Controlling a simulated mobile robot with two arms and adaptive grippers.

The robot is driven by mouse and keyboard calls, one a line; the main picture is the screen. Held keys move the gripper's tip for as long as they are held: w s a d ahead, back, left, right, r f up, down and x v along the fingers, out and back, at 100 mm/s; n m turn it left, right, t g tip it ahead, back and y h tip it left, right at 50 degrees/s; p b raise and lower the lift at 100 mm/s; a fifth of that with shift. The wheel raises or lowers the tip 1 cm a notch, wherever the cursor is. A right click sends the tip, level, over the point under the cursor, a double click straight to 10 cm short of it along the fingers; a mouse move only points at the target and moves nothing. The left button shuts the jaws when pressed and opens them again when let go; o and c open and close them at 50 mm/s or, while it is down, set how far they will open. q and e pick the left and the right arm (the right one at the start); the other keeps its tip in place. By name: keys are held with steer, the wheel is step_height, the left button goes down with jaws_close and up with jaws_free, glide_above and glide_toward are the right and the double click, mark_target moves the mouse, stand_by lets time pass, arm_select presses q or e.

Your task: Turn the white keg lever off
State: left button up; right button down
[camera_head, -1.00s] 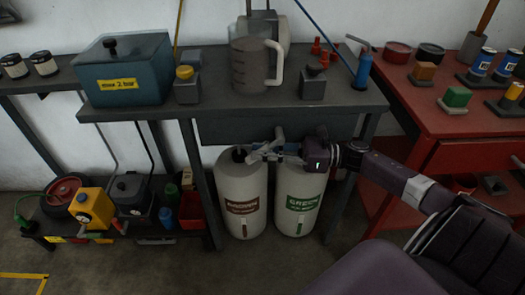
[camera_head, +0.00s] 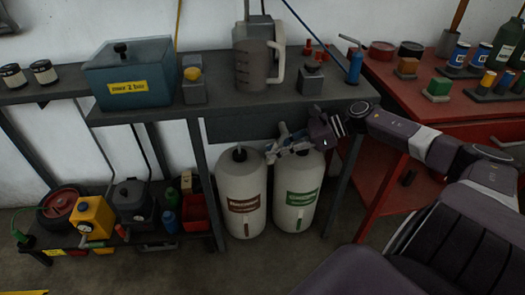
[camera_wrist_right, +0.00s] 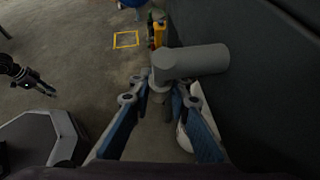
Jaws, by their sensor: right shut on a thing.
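Two white kegs stand side by side under the bench: one with a brown label (camera_head: 242,185) and one with a green label (camera_head: 297,185). A pale grey lever piece (camera_head: 283,129) shows above the green-label keg, partly hidden by my right gripper (camera_head: 273,151). My right gripper is shut on this lever piece at keg-top height. In the right wrist view a thick grey cylinder (camera_wrist_right: 200,62) lies across the fingertips (camera_wrist_right: 160,90), and the gripped part is mostly hidden. A dark jointed part, probably my left gripper (camera_wrist_right: 30,78), shows at that view's left edge.
The grey bench (camera_head: 220,105) overhangs the kegs and carries a blue-grey box (camera_head: 128,75) and a jug (camera_head: 256,62). A red table (camera_head: 430,115) stands at right. A low shelf (camera_head: 130,243) with a yellow can (camera_head: 92,217) stands at left.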

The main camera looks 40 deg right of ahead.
steer(key=shift+s+d+r+g+h+p, duration=0.15)
steer(key=shift+d+g+h+p, duration=0.15)
steer(key=shift+g+h, duration=0.25)
steer(key=shift+s+d+f+g+h, duration=0.15)
steer(key=shift+d+f+g+h, duration=0.15)
steer(key=shift+h, duration=0.25)
arm_select(q)
steer(key=shift+s+d+f, duration=0.15)
steer(key=shift+s+f, duration=0.45)
arm_select(e)
steer(key=shift+s+d+g+h, duration=0.25)
steer(key=shift+d+h, duration=0.1)
steer(key=shift+h, duration=0.15)
arm_select(q)
steer(key=shift+r, duration=0.1)
arm_select(e)
steer(key=c, duration=1.8)
jaws_free()
steer(key=v, duration=1.2)
